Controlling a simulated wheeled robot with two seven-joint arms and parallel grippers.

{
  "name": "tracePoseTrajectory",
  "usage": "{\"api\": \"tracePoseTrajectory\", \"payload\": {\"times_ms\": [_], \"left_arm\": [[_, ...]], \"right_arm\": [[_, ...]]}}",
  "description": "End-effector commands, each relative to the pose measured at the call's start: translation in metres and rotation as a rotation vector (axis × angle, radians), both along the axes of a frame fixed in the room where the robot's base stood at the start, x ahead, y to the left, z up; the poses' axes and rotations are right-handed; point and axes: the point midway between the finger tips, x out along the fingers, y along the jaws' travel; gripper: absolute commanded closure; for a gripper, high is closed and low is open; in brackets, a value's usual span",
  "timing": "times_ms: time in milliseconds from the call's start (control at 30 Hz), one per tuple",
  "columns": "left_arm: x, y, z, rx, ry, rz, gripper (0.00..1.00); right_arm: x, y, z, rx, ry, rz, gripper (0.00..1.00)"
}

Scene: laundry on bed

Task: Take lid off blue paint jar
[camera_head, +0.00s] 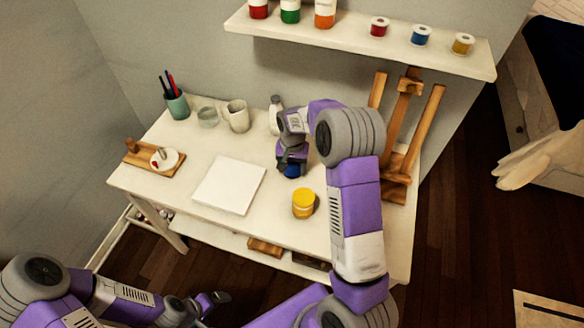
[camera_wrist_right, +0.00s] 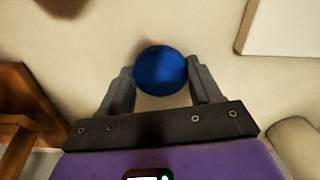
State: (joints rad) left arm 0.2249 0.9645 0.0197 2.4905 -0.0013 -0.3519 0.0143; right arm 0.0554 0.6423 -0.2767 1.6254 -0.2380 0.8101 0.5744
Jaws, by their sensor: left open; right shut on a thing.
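The blue paint jar (camera_head: 292,172) is on the white table, mostly hidden under my right gripper (camera_head: 291,164). In the right wrist view its round blue lid (camera_wrist_right: 160,71) sits between the two fingers of my right gripper (camera_wrist_right: 160,75), which is shut on it from both sides. The jar's body below the lid is hidden there, and I cannot tell whether lid and jar are apart. My left gripper (camera_head: 215,298) is open and empty, low in the head view, in front of the table and away from the jar.
A yellow-lidded jar (camera_head: 303,203) stands nearer the table's front edge. A white canvas (camera_head: 229,185) lies to the left. A wooden easel (camera_head: 398,150) stands right; a mug (camera_head: 238,115) and brush cup (camera_head: 177,105) stand behind. A shelf (camera_head: 400,47) hangs above with several paints.

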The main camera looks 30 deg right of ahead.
Motion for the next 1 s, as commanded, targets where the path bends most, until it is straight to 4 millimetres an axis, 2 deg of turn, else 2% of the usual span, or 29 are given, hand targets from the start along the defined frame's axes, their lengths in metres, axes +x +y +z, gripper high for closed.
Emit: {"api": "tracePoseTrajectory", "payload": {"times_ms": [267, 300, 467, 767, 867, 1000], "left_arm": [[0.0, 0.0, -0.001, 0.0, 0.0, 0.0, 0.05], [0.0, 0.0, -0.001, 0.0, 0.0, 0.0, 0.05], [0.0, 0.0, -0.001, 0.0, 0.0, 0.0, 0.05], [0.0, 0.0, 0.0, 0.0, 0.0, 0.0, 0.05], [0.0, 0.0, 0.004, 0.0, 0.0, 0.0, 0.05], [0.0, 0.0, 0.013, 0.0, 0.0, 0.0, 0.05]], "right_arm": [[0.0, 0.0, -0.002, 0.0, 0.0, 0.001, 0.73], [0.0, 0.0, -0.002, 0.0, 0.0, 0.0, 0.35], [0.0, 0.0, -0.002, 0.0, 0.0, 0.0, 0.11], [0.0, 0.0, 0.0, 0.0, -0.001, 0.0, 0.11], [0.001, 0.0, 0.009, 0.0, -0.002, 0.001, 0.11], [0.001, 0.0, 0.035, 0.0, -0.005, 0.0, 0.11]]}}
